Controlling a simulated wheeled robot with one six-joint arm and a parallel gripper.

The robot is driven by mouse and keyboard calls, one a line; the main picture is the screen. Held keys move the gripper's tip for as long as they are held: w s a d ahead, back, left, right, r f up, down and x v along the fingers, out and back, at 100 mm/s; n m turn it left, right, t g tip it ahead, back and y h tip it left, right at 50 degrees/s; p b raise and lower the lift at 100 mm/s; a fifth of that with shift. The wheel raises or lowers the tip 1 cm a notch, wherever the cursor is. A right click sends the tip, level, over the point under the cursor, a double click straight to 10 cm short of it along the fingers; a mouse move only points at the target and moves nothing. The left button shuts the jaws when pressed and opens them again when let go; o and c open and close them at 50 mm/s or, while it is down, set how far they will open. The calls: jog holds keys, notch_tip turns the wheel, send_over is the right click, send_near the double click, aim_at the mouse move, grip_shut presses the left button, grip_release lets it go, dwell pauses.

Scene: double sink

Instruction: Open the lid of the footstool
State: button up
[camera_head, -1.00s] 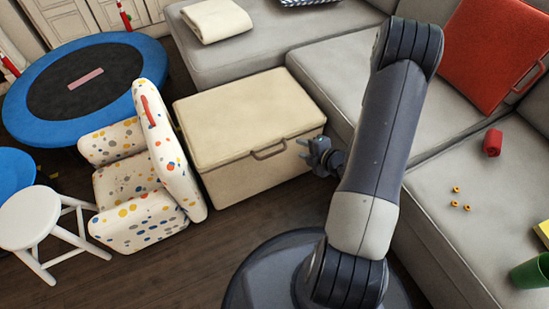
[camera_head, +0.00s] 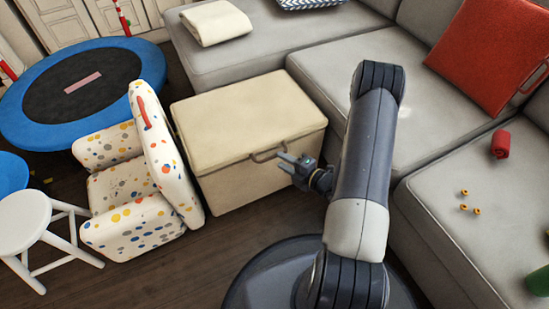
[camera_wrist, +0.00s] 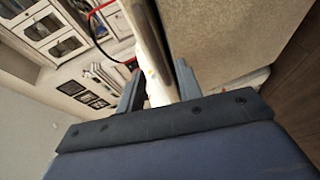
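The footstool is a beige box (camera_head: 238,182) with a closed, slightly overhanging lid (camera_head: 245,115). A brown handle (camera_head: 265,157) is on the lid's front edge. My gripper (camera_head: 284,162) is in front of the box, its fingertips pointing left close to the handle's right end. I cannot tell whether they touch it. In the wrist view the fingers (camera_wrist: 158,85) are spread apart with nothing held between them. The footstool's beige side (camera_wrist: 225,35) fills the upper right there; the handle is not clearly visible.
A spotted child's armchair (camera_head: 140,190) stands close against the footstool's left side. A grey sofa (camera_head: 320,75) borders it behind and right. A blue trampoline (camera_head: 30,135) and white stool (camera_head: 25,215) are at the left.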

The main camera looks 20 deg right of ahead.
aim_at(274, 157)
jog(key=shift+b+x, duration=0.45)
jog(key=shift+x, duration=1.85)
jog(key=shift+c, duration=0.3)
grip_shut()
